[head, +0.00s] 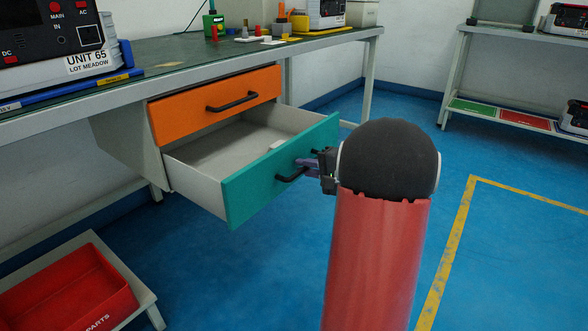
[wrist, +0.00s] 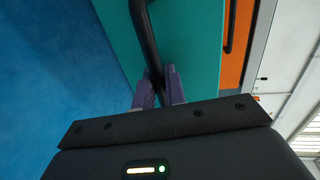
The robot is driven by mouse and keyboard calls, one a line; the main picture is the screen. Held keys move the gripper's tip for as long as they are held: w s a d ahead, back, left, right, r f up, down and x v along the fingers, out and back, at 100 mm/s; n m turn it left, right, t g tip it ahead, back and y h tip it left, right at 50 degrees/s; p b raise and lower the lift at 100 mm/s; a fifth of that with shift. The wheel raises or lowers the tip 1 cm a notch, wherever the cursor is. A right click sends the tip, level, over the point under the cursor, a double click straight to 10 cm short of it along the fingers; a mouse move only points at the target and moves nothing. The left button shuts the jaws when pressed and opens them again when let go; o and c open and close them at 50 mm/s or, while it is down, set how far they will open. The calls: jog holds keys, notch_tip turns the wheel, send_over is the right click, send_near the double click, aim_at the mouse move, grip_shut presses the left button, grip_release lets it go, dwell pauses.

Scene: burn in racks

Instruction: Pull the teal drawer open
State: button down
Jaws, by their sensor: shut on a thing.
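The teal drawer (head: 275,176) stands well out from the cabinet below the bench, and its pale inside shows. Its black bar handle (head: 292,175) is on the teal front. My gripper (head: 307,167) is at the handle, its purple fingers shut on the bar. In the wrist view the fingers of my gripper (wrist: 159,88) close around the lower end of the handle (wrist: 146,40), with the teal front (wrist: 188,45) behind. My arm hides part of the floor to the right of the drawer.
An orange drawer (head: 217,104) above is shut. The bench top (head: 180,57) carries a test unit (head: 62,43) and several small items. A red parts bin (head: 68,293) sits on a low stand at lower left. Blue floor (head: 500,260) at right is clear, with a yellow line.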

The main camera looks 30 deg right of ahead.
jog(key=shift+s+d+f, duration=0.1)
jog(key=shift+s+d, duration=0.05)
jog(key=shift+s, duration=0.2)
jog(key=c, duration=1.8)
grip_release()
jog(key=v, duration=0.7)
jog(key=shift+s+d, duration=0.1)
jog(key=shift+s, duration=0.3)
